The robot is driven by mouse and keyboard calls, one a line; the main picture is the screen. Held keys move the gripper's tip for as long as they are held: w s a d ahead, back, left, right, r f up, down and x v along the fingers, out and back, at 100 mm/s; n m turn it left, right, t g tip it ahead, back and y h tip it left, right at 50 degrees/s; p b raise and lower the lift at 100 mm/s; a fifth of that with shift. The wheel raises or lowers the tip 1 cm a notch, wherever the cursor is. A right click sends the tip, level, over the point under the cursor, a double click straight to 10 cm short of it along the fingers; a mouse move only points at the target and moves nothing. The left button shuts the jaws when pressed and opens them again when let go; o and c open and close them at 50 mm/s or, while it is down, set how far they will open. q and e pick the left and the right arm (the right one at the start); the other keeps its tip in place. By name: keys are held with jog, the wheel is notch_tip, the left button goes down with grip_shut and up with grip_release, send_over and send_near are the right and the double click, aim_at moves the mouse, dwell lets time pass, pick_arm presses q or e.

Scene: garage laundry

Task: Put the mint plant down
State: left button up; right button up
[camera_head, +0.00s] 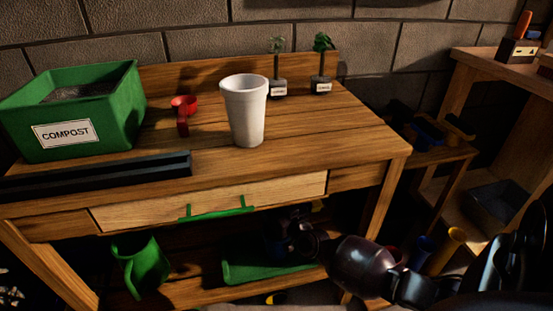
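Two small seedlings in dark labelled blocks stand at the back of the wooden workbench (340,115). The left seedling (278,85) has a thin, pale top. The right seedling (321,83) has fuller green leaves. Their labels are too small to read, so I cannot tell which is mint. My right arm comes in from the lower right, and its dark end (286,236) is in shadow in front of the lower shelf, below the bench top. Its fingers cannot be made out, nor whether they hold anything. My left gripper is out of view.
A white cup (243,110) stands mid-bench. A red scoop (183,112), a green compost bin (72,118) and a dark long tray (100,175) are to the left. A green watering can (141,264) sits below. The bench's right part is clear.

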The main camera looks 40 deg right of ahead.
jog(key=shift+r, duration=0.15)
jog(key=shift+s, duration=0.15)
pick_arm(q)
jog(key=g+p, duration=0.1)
jog(key=p, duration=0.2)
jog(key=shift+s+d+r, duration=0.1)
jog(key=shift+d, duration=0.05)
pick_arm(e)
jog(key=s+a, duration=0.2)
jog(key=s, duration=0.9)
jog(key=shift+s, duration=0.3)
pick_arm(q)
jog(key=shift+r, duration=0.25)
